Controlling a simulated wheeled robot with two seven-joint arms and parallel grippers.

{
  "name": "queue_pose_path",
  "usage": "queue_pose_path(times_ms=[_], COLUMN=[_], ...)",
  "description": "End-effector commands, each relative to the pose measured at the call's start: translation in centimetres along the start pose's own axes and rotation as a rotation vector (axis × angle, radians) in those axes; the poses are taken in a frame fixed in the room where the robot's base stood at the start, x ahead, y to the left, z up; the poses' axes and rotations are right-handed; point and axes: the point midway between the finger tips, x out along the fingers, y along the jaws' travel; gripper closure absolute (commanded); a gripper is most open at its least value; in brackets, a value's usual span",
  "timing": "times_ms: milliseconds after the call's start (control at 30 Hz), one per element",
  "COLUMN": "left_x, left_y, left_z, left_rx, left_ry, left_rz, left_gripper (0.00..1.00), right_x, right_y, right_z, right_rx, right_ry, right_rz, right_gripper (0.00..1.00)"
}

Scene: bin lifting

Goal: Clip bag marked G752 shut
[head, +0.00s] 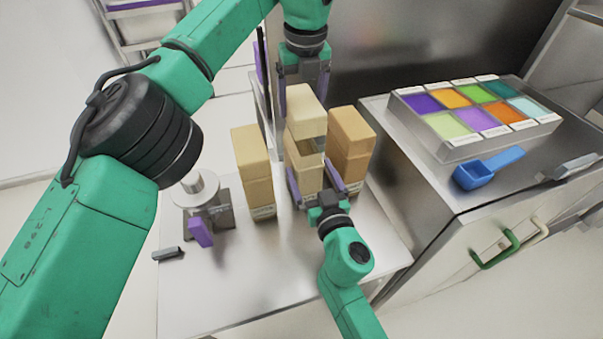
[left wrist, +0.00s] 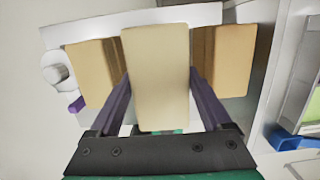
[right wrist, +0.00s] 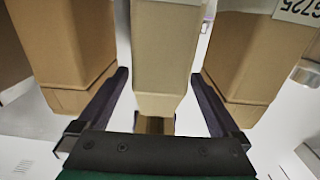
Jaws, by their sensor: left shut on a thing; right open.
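Three tan bags stand in a row on the metal table (head: 235,300). The middle bag's upper part (head: 306,118) is raised, with a dark gap between it and the lower part (head: 303,168). My left gripper (head: 303,84) is shut on this upper part, which also fills the middle of the left wrist view (left wrist: 157,75). My right gripper (head: 315,178) is open, its fingers on either side of the middle bag's lower part. The right bag (head: 351,140) carries a label (right wrist: 297,8) that seems to read G725. The middle bag's label is hidden. A dark clip-like bar (head: 168,254) lies at the table's left.
The left bag (head: 252,165) stands close beside the middle one. A round-topped device (head: 198,193) with a purple part stands at left. A cabinet at right bears a tray of coloured compartments (head: 450,152) and a blue scoop (head: 472,177). The table front is clear.

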Motion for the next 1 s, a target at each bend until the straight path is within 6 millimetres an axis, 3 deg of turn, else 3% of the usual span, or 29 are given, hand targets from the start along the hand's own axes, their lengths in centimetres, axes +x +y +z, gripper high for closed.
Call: queue_pose_path(times_ms=[300,467,700,767,967,1000], left_x=[-0.1,-0.1,-0.1,-0.1,-0.1,-0.1], left_y=[0.0,0.0,0.0,0.0,0.0,0.0], left_z=[0.0,0.0,0.0,0.0,0.0,0.0], left_rx=[0.001,0.001,0.001,0.001,0.001,0.001], left_ry=[0.000,0.000,0.000,0.000,0.000,0.000], left_rz=[-0.001,-0.001,-0.001,-0.001,-0.001,-0.001], left_gripper=[0.74,0.74,0.74,0.74,0.74,0.74], right_x=[5.9,7.0,7.0,7.0,7.0,7.0], right_y=[0.0,0.0,0.0,-0.1,-0.1,-0.1], right_z=[-0.1,0.0,0.0,0.0,0.0,0.0], right_rx=[-0.001,0.000,0.000,0.000,0.001,0.001], right_ry=[0.001,0.000,0.000,0.000,0.000,0.000], right_rz=[0.000,0.000,-0.001,-0.001,-0.001,-0.001], right_gripper=[0.00,0.00,0.00,0.19,0.96,1.00])
